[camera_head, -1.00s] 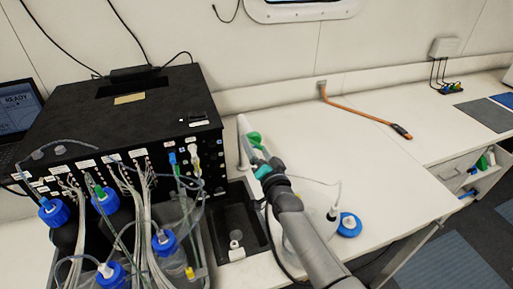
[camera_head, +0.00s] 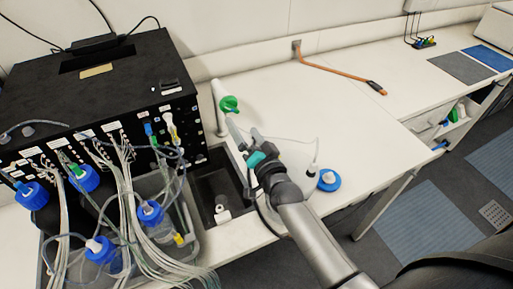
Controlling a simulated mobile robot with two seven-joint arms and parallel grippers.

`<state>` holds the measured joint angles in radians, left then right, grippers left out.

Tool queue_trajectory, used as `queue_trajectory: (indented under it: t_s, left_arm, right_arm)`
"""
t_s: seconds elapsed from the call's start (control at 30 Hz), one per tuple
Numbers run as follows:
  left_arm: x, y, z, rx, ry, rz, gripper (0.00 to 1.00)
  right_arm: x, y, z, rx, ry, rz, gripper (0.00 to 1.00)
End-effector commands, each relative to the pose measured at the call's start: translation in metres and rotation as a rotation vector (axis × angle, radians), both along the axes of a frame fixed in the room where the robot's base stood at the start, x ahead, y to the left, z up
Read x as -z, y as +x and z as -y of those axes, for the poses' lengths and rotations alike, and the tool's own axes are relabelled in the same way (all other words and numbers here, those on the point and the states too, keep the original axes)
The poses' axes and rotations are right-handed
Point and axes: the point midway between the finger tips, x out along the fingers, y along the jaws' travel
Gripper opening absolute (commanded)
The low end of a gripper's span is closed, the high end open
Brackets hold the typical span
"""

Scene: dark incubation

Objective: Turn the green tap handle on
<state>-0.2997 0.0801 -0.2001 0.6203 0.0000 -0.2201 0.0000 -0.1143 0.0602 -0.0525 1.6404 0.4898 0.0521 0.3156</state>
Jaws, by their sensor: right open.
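The green tap handle (camera_head: 229,103) is at the back right of the dark sink, beside an upright white tap column (camera_head: 217,94). My right gripper (camera_head: 247,142), grey with a teal part, is below and right of the handle, apart from it in the picture. It is open, with nothing seen held. A slim pale piece lies between the handle and the gripper; I cannot tell whether it is spout or finger. My left gripper is not in view.
The sink (camera_head: 209,169) lies left of my right gripper. A black instrument box (camera_head: 75,100) and a tray of blue-capped bottles with tubing (camera_head: 152,213) stand left. A blue-capped container (camera_head: 328,180) is right of my gripper. The white bench (camera_head: 350,125) behind is largely clear.

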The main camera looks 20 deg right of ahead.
Motion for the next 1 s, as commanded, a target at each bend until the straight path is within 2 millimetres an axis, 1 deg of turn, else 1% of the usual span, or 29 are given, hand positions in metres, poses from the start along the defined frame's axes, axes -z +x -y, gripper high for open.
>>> queue_trajectory:
  t_s: [0.03,0.2,0.3,0.43,0.63,1.0]
  left_arm:
    - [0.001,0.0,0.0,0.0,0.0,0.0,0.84]
    - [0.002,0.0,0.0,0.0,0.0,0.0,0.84]
    - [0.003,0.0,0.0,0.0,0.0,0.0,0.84]
    - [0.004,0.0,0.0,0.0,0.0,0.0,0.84]
    - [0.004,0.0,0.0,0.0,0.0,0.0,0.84]
    - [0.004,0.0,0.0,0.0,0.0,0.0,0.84]
  right_arm:
    - [0.001,-0.01,0.001,0.0,-0.001,-0.003,1.0]
    - [0.002,-0.038,0.002,0.0,-0.001,-0.003,1.0]
    - [0.001,-0.051,0.002,0.001,-0.001,-0.002,1.0]
    - [0.001,-0.063,0.003,0.001,-0.001,-0.001,1.0]
    - [0.0,-0.071,0.003,0.001,-0.001,-0.001,1.0]
    - [0.0,-0.071,0.003,0.0,-0.001,0.0,1.0]
